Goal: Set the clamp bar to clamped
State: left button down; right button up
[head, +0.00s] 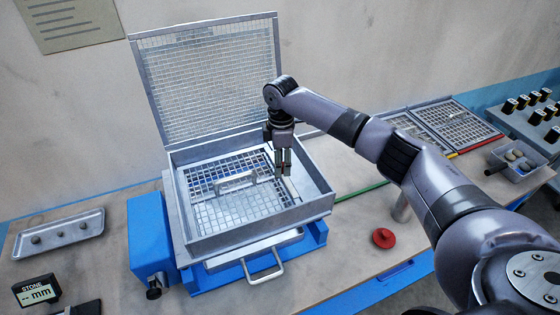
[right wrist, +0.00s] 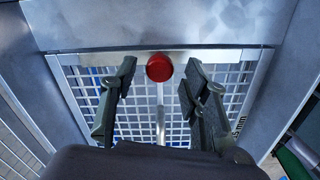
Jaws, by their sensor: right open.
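In the right wrist view a pale thin bar with a round red knob (right wrist: 159,67), which looks like the clamp bar, shows over the mesh of a sieve frame (right wrist: 262,75). My right gripper (right wrist: 160,75) is open, with its fingers on both sides of the knob and a visible gap to each. In the head view my right gripper (head: 283,172) points down into the grey open-topped box (head: 318,207), at the right part of the sieve frame; the knob is mostly hidden there by the fingers. My left gripper is not in view.
The box's mesh lid (head: 210,80) stands raised at the back. A blue base (head: 150,245) and a front handle (head: 263,276) are beneath. A tray with stones (head: 60,234) lies at left, a red disc (head: 384,238) at right, and more sieve frames (head: 450,125) behind my arm.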

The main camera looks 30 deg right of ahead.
notch_tip(320, 180, up, 12)
dwell(0.6)
dwell(0.4)
